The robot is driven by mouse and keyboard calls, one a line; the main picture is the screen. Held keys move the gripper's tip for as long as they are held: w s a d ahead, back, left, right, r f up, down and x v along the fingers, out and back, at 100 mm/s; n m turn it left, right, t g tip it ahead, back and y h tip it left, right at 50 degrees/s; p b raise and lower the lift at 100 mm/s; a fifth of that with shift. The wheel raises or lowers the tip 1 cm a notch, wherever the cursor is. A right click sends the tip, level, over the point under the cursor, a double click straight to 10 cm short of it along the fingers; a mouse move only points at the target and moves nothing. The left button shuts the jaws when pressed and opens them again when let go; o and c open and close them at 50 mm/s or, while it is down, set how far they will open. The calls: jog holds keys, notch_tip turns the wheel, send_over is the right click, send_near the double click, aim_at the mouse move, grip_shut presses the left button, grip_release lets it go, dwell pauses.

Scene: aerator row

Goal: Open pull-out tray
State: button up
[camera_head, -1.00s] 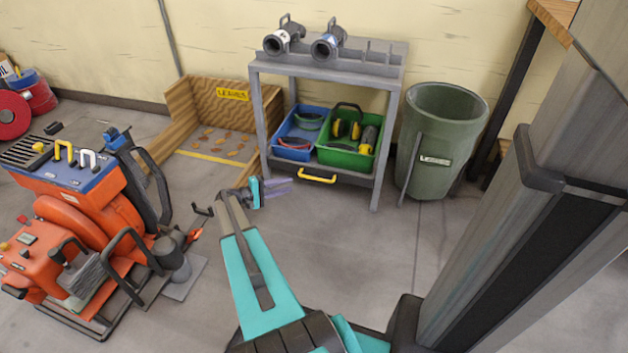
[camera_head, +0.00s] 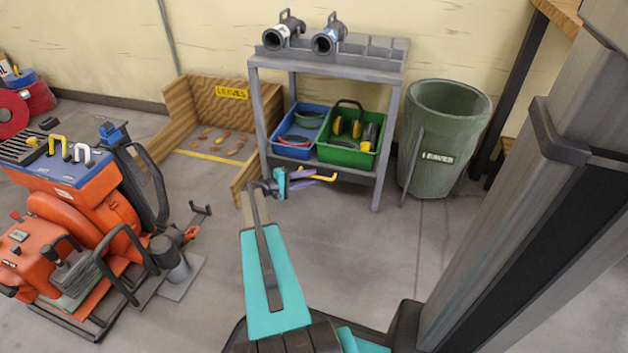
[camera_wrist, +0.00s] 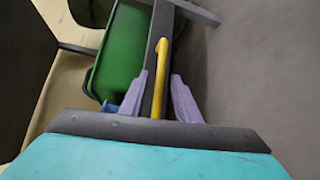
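The pull-out tray (camera_head: 348,178) is the low level of the grey metal stand and looks pushed in. It carries a blue bin (camera_head: 291,153) and a green bin (camera_head: 350,157). Its yellow handle (camera_head: 330,179) is on the front rail, partly hidden by my gripper (camera_head: 305,174) in the head view. In the wrist view the yellow handle (camera_wrist: 157,100) runs lengthwise between the two purple fingers of my gripper (camera_wrist: 160,75). The fingers stand apart, with a gap visible on the right side of the handle. I cannot tell whether the left finger touches it.
A green leaves barrel (camera_head: 440,140) stands just right of the stand. A wooden leaves box (camera_head: 220,105) is to its left. An orange machine (camera_head: 75,220) fills the left foreground. The floor in front of the stand (camera_head: 340,240) is clear.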

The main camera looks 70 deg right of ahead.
jog(key=shift+b+x, duration=0.35)
jog(key=shift+x, duration=1.1)
jog(key=shift+c, duration=0.4)
grip_shut()
